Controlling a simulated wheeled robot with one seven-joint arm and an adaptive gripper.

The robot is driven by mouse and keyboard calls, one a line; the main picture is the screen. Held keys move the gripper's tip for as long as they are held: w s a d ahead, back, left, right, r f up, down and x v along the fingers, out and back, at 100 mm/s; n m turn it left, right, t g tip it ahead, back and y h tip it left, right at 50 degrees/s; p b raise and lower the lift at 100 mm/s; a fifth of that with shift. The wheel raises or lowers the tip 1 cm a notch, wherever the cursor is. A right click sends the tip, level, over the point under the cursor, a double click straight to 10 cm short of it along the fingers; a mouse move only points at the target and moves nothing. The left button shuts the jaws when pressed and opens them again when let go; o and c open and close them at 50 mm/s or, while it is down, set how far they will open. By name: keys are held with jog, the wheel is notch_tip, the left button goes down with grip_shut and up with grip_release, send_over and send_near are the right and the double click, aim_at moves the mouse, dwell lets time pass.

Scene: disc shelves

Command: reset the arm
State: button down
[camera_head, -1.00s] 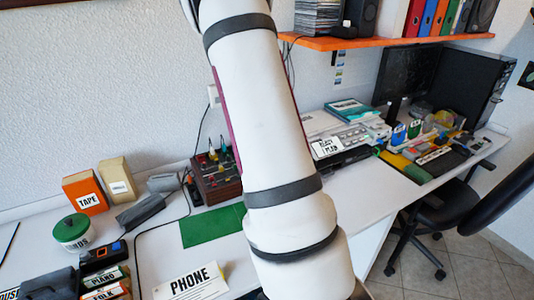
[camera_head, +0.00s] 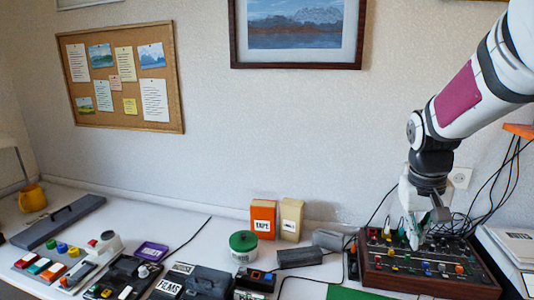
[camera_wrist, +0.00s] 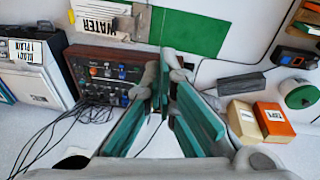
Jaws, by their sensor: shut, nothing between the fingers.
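My arm comes in from the upper right in the head view and bends down at its elbow. My gripper (camera_head: 415,235) hangs over or in front of the wooden-sided panel with coloured knobs (camera_head: 425,279); the exact gap cannot be told in the head view. In the wrist view my gripper (camera_wrist: 168,85) points down with its green-faced fingers in the middle of the picture. It is shut with nothing in it. The knob panel shows on the left in the wrist view (camera_wrist: 85,58).
An orange TAPE box (camera_head: 262,220), a cream box (camera_head: 291,220) and a green-lidded jar (camera_head: 243,247) stand by the wall. A green mat (camera_head: 350,293) lies at the front. Black cables (camera_head: 505,190) hang at right. A pinboard (camera_head: 120,115) and framed picture (camera_head: 297,63) are on the wall.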

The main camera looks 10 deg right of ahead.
jog(key=s+a+r+n+t+y, duration=0.1)
jog(key=s+a+r+n, duration=0.1)
jog(key=s+a, duration=0.5)
jog(key=s+a+r+n+t+y, duration=0.1)
jog(key=s+a+r+n+t, duration=0.1)
jog(key=s+a, duration=0.6)
jog(key=a+r, duration=0.1)
jog(key=a, duration=0.4)
jog(key=shift+s+a, duration=0.3)
jog(key=shift+r, duration=0.1)
